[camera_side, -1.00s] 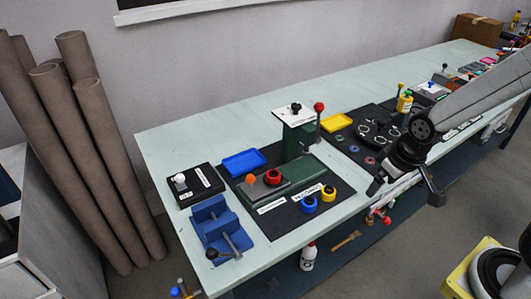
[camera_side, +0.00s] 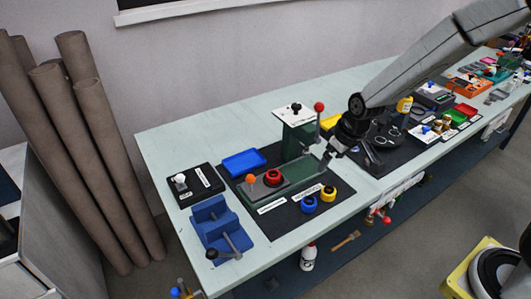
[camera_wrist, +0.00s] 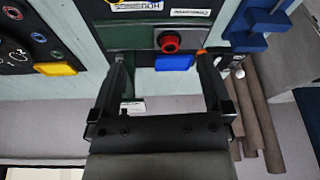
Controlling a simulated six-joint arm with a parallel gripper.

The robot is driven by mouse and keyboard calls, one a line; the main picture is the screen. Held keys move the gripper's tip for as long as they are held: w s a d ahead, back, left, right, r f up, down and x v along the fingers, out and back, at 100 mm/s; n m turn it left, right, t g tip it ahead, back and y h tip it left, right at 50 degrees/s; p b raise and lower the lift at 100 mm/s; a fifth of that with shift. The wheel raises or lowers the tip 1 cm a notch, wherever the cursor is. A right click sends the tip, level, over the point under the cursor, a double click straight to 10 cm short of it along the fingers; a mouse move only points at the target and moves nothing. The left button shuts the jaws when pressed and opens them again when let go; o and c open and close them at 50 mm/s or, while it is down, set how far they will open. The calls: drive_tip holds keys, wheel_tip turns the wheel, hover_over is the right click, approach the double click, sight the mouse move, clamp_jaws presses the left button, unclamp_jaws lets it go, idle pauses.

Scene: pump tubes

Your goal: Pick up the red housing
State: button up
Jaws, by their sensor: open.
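The red housing (camera_side: 272,177), a short round red piece with a dark centre, sits on the base of the dark green press. It shows near the top middle of the wrist view (camera_wrist: 169,42), on a grey plate. My gripper (camera_side: 348,159) is open and empty, in the air to the right of the press in the side view. In the wrist view my two fingers (camera_wrist: 163,62) stand wide apart, and the red housing appears just beyond the gap between their tips.
The green press column (camera_side: 299,140) with its red-knobbed lever (camera_side: 319,107) stands between my gripper and the blue tray (camera_side: 244,162). An orange knob (camera_side: 251,179) is left of the housing. Blue (camera_side: 309,204) and yellow (camera_side: 328,193) round pieces lie in front. A blue fixture (camera_side: 220,229) stands left.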

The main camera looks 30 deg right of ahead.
drive_tip(key=w+a+f+n, duration=0.15)
drive_tip(key=w+f, duration=0.25)
drive_tip(key=w, duration=0.5)
drive_tip(key=n+t+y, duration=0.1)
approach(274, 174)
drive_tip(key=f, duration=0.1)
drive_tip(key=shift+w+a+f, duration=0.1)
drive_tip(key=shift+w+f, duration=0.1)
drive_tip(key=shift+w, duration=0.25)
drive_tip(key=shift+f, duration=0.1)
drive_tip(key=shift+x, duration=1.15)
drive_tip(key=shift+w+f, duration=0.1)
drive_tip(key=shift+x, duration=2.5)
